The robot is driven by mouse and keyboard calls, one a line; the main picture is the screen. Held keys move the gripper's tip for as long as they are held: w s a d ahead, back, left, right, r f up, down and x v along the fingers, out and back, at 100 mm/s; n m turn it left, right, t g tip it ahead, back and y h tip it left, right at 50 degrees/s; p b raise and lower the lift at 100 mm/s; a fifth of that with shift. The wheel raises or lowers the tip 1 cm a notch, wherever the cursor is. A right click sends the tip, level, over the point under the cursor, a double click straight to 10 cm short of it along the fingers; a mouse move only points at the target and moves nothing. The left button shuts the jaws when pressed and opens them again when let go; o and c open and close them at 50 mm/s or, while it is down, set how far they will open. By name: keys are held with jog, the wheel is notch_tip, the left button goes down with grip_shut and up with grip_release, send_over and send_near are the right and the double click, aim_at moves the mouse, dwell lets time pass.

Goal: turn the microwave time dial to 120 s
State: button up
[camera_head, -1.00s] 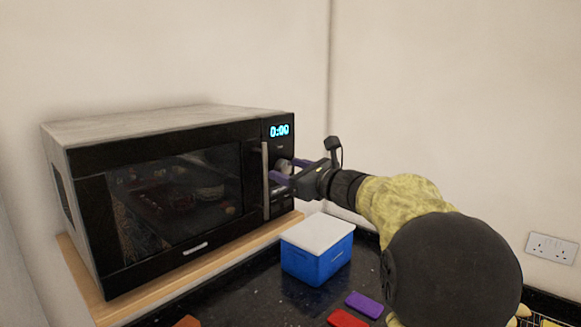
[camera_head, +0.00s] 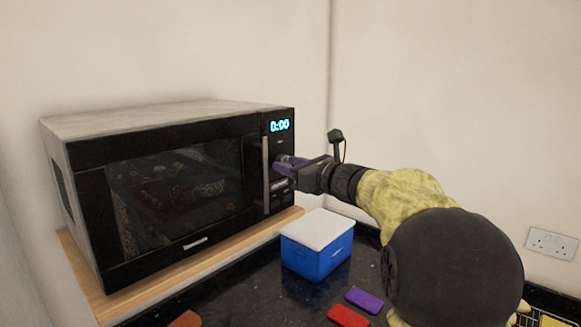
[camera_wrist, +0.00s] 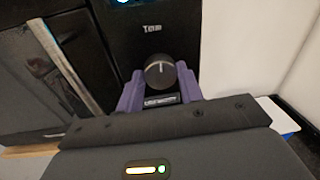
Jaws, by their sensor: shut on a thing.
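The microwave (camera_head: 90,155) stands at the left with its door shut, and its display (camera_head: 279,126) reads 0:00. In the wrist view the round dark time dial (camera_wrist: 160,71) sits below a label that looks like "Time", its pale mark pointing about straight up. My gripper (camera_head: 284,168) is at the control panel, and the wrist view shows its purple fingers (camera_wrist: 160,92) on both sides of the dial, shut on it. In the head view the fingers hide the dial.
A blue box with a white lid (camera_head: 317,250) stands on the dark counter below my gripper. Red (camera_head: 348,316) and purple (camera_head: 365,299) flat pieces lie in front of it. The microwave rests on a wooden board (camera_head: 150,298). A wall socket (camera_head: 551,245) is at the right.

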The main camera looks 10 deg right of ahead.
jog(key=m, duration=0.6)
jog(key=shift+d+r+m+p, duration=0.1)
jog(key=shift+m+p, duration=0.2)
jog(key=m+g+p, duration=0.1)
jog(key=m+p, duration=0.1)
jog(key=m, duration=0.4)
jog(key=shift+r+p, duration=0.1)
jog(key=shift+p, duration=0.25)
jog(key=m+y+p, duration=0.1)
jog(key=m+p, duration=0.2)
jog(key=m, duration=0.2)
jog(key=shift+w+d, duration=0.1)
jog(key=shift+f+m+p, duration=0.2)
jog(key=shift+m+p, duration=0.7)
jog(key=shift+m, duration=0.9)
jog(key=o, duration=1)
